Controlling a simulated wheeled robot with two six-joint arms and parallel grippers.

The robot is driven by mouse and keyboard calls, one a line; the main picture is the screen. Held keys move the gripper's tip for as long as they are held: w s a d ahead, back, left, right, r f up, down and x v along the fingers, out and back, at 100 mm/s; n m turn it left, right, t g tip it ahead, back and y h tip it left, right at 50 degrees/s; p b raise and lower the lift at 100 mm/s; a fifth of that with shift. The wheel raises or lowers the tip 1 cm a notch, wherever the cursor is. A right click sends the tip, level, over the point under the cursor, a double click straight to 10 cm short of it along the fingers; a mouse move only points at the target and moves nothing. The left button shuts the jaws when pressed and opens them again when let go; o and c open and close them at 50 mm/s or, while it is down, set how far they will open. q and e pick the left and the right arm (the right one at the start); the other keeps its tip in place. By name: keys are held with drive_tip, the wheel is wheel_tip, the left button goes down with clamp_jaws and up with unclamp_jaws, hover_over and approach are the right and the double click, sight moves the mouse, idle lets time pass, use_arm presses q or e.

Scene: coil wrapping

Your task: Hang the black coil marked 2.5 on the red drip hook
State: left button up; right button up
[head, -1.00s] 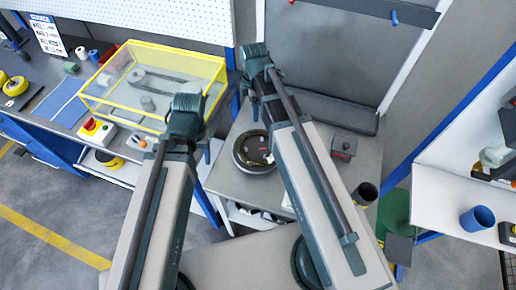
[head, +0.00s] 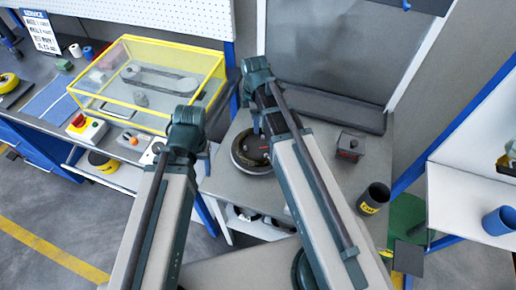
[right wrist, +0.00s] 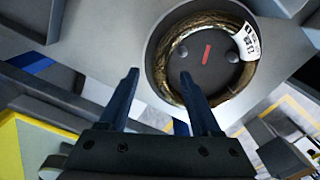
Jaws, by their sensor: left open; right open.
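A dark coil (head: 238,158) lies on the grey table, partly hidden behind my right arm in the head view. In the right wrist view the coil (right wrist: 172,62) looks brownish-black, sits around a dark round plate with a red mark, and carries a white label too small to read. My right gripper (right wrist: 159,74) is open and empty; its fingers are at the coil's near-left side, apart from or over it, I cannot tell. My left gripper (head: 184,152) is open and empty, left of the coil near the yellow-framed box. The red drip hook is not in view now.
A yellow-framed clear box (head: 150,78) stands at left. A small dark box with a red part (head: 350,146) and a black cup (head: 374,198) stand on the table's right side. A blue cup (head: 498,221) stands on the right shelf. A dark rail (head: 430,4) shows at the top.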

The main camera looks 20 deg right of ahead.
use_arm(q)
wheel_tip(320, 180, down, 4)
drive_tip(key=b, duration=0.2)
drive_tip(key=shift+r+b, duration=0.15)
drive_tip(key=shift+b, duration=0.25)
use_arm(e)
wheel_tip(320, 180, down, 4)
drive_tip(key=shift+r, duration=0.15)
use_arm(q)
drive_tip(key=shift+r, duration=0.1)
use_arm(e)
drive_tip(key=shift+r, duration=0.1)
clamp_jaws()
idle(0.4)
